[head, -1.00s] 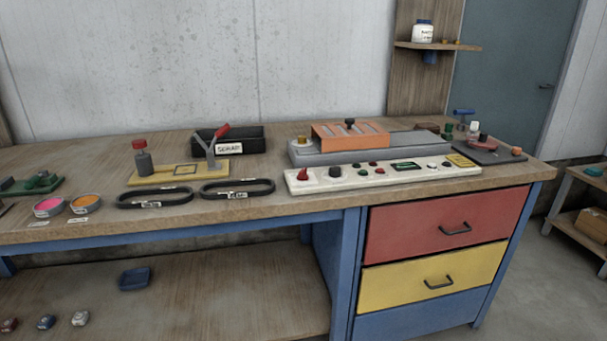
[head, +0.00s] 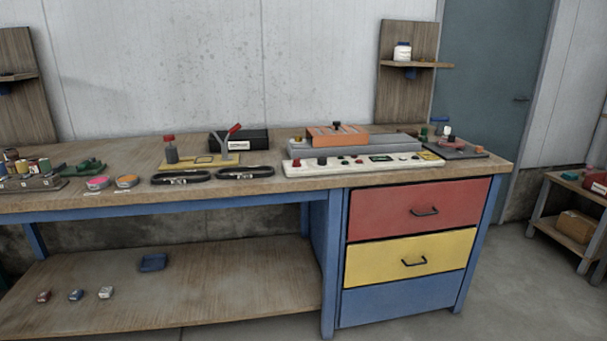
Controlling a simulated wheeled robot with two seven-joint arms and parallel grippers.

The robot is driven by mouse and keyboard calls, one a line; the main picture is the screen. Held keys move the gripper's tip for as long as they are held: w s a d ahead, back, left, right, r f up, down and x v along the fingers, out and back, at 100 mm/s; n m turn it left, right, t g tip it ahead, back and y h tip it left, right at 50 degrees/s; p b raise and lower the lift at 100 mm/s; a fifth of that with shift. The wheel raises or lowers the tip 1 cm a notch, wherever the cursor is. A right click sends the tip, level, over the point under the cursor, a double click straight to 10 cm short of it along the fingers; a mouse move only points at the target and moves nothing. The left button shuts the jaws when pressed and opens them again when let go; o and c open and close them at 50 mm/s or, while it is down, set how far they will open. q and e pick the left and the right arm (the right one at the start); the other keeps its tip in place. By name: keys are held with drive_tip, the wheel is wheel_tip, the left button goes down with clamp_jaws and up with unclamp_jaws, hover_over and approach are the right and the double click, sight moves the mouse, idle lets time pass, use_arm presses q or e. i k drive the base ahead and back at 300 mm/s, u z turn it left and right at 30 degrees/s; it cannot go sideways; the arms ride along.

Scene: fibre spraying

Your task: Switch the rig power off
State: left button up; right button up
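The rig (head: 352,143) stands at the back right of the workbench, a long grey base with an orange cover on top. Which control is the power switch is too small to tell, and no label is readable. Neither of my grippers shows in the head view.
A yellow clamp board (head: 200,164), two black rings (head: 181,177), a black bin (head: 252,139) and pink and orange pots (head: 97,183) stand left on the bench. Red (head: 418,210) and yellow (head: 411,259) drawers are below the panel. Grey floor (head: 500,290) is open at right.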

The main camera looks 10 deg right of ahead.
sight(296, 163)
drive_tip(key=u, duration=1.15)
drive_tip(key=i, duration=1.2)
drive_tip(key=z, duration=0.35)
